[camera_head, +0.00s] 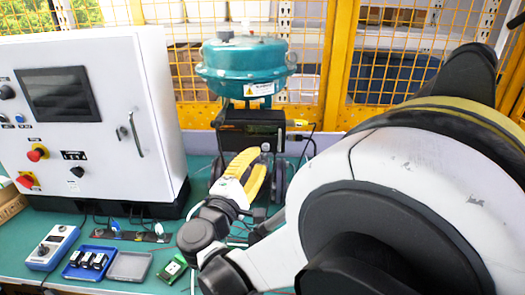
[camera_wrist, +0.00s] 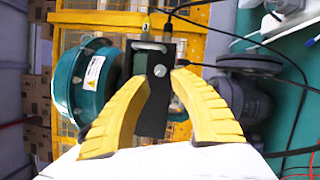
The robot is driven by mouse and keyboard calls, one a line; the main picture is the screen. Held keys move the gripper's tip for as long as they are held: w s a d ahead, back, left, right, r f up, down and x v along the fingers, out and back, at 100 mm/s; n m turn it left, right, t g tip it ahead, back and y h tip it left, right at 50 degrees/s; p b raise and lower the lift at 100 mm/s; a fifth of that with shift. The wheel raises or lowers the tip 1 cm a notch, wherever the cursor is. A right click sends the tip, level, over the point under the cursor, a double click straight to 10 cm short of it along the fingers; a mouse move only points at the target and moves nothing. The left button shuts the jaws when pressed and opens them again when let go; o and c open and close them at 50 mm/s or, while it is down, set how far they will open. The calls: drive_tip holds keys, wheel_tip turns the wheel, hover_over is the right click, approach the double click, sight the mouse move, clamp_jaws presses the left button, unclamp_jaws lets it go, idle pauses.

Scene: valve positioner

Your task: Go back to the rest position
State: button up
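The valve positioner (camera_head: 252,122) is a dark box mounted on the valve below its teal round actuator (camera_head: 243,68). It also shows in the wrist view as a dark block (camera_wrist: 152,95) with a pale round spot. My gripper (camera_head: 256,160), with yellow fingers, is raised in front of the valve, just below the positioner in the head view. In the wrist view the fingers (camera_wrist: 161,60) stand apart, with the dark block showing between them. Nothing is clearly gripped. The teal actuator (camera_wrist: 88,82) is left of the fingers there, and the grey valve body (camera_wrist: 245,90) is right.
A white control cabinet (camera_head: 95,120) stands at the left. On the green table (camera_head: 150,268) are a blue-and-white device (camera_head: 53,247), a blue tray (camera_head: 90,262), a grey tray (camera_head: 130,265) and a green board (camera_head: 172,270). Cables run near the valve; a yellow fence (camera_head: 335,65) stands behind.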

drive_tip(key=v, duration=0.2)
drive_tip(key=shift+s+a, duration=0.1)
drive_tip(key=shift+s, duration=0.2)
drive_tip(key=s+d+f+m+g+y, duration=0.1)
drive_tip(key=s+d+f+m+g, duration=0.2)
drive_tip(key=d, duration=0.6)
drive_tip(key=s+d+f+m+g, duration=0.1)
drive_tip(key=d+m+g, duration=0.25)
drive_tip(key=d, duration=0.55)
drive_tip(key=s+d+f+m+g+y, duration=0.1)
drive_tip(key=s+f+m+g+y, duration=0.1)
drive_tip(key=s+m, duration=0.3)
drive_tip(key=s+d+f+m+g+y, duration=0.2)
drive_tip(key=s+m+y, duration=0.2)
drive_tip(key=s, duration=0.7)
drive_tip(key=shift+d+m+y, duration=0.3)
drive_tip(key=shift+m+y, duration=0.1)
drive_tip(key=shift+m, duration=0.05)
drive_tip(key=shift+f, duration=0.1)
